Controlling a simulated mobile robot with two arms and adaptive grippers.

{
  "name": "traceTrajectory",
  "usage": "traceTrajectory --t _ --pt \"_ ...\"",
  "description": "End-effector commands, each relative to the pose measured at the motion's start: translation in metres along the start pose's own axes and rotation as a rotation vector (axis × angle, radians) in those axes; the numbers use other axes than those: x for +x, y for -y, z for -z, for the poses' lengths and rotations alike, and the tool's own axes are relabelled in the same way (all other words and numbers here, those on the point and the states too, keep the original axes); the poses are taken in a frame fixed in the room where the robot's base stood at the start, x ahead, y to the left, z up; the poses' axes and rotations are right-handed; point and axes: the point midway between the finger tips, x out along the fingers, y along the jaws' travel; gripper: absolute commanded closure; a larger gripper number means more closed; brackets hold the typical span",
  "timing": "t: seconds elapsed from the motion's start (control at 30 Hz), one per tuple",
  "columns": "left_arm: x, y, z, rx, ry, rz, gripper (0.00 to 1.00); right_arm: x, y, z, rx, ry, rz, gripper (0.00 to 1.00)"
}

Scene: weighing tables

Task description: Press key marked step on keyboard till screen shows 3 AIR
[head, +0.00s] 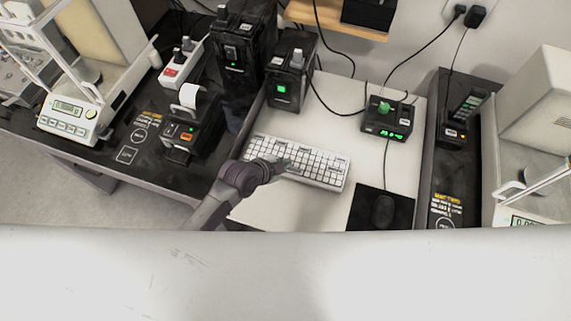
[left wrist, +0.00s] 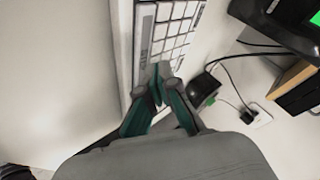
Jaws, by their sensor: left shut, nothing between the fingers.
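The white keyboard (head: 322,168) lies on the light tabletop, and its left part is partly hidden by my left arm. My left gripper (head: 282,166) is shut and empty, with its tips over the keyboard's middle. In the left wrist view the shut fingertips (left wrist: 157,80) are right at the edge of the keyboard's keys (left wrist: 175,30); I cannot tell whether they touch a key. The key markings are too small to read. A small black device (head: 387,121) behind the keyboard has a lit green display, its text unreadable. My right gripper is not in view.
A black mouse (head: 383,209) lies on a dark pad right of the keyboard. Black boxes (head: 288,80) with cables stand behind it. A label printer (head: 188,122) and a balance (head: 66,112) are at the left. Free tabletop (head: 345,100) lies behind the keyboard.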

Motion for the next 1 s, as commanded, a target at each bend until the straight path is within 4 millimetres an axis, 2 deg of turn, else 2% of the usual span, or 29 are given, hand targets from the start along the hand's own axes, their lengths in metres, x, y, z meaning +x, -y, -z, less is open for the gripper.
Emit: traceTrajectory --t 0.03,0.43,0.9,1.0 --pt "-0.003 0.002 0.002 0.001 0.0 0.0 1.0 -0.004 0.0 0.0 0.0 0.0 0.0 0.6" --pt "-0.004 0.003 0.003 0.001 0.0 0.0 1.0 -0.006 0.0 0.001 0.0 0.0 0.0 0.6" --pt "-0.036 0.027 0.026 0.001 0.0 0.001 1.0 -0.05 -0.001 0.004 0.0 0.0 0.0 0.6" --pt "-0.039 0.029 0.028 0.001 0.0 0.0 1.0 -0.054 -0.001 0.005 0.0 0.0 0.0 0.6"
